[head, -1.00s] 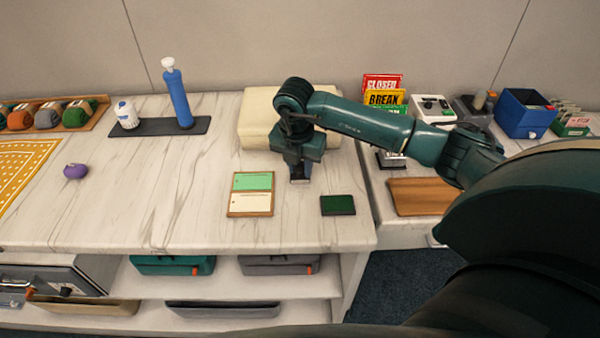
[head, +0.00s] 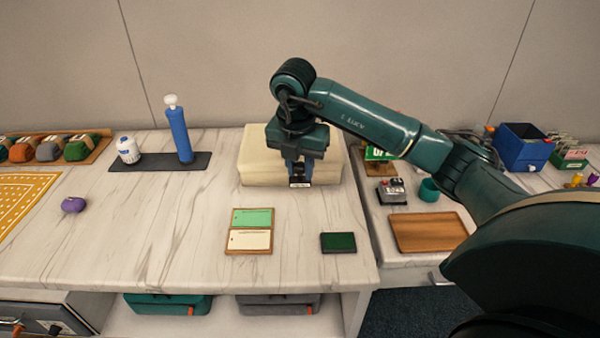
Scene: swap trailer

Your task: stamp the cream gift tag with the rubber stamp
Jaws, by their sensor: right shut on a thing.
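The cream gift tag (head: 249,240) lies in the front part of a wooden tray (head: 235,254) on the marble counter. A green tag (head: 252,218) lies just behind it in the same tray. A dark green ink pad (head: 338,243) lies to the right of the tray. My right gripper (head: 299,172) is shut on the rubber stamp (head: 300,184), a small dark piece between the fingertips. They appear raised, behind and between the tags and the pad. The stamp's upper part is hidden by the fingers. My left gripper is out of view.
A cream padded block (head: 255,160) sits behind my gripper. A blue pump (head: 180,135) and a white bottle (head: 128,150) stand on a dark mat at left. A purple object (head: 74,204) lies farther left. The counter's front middle is clear.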

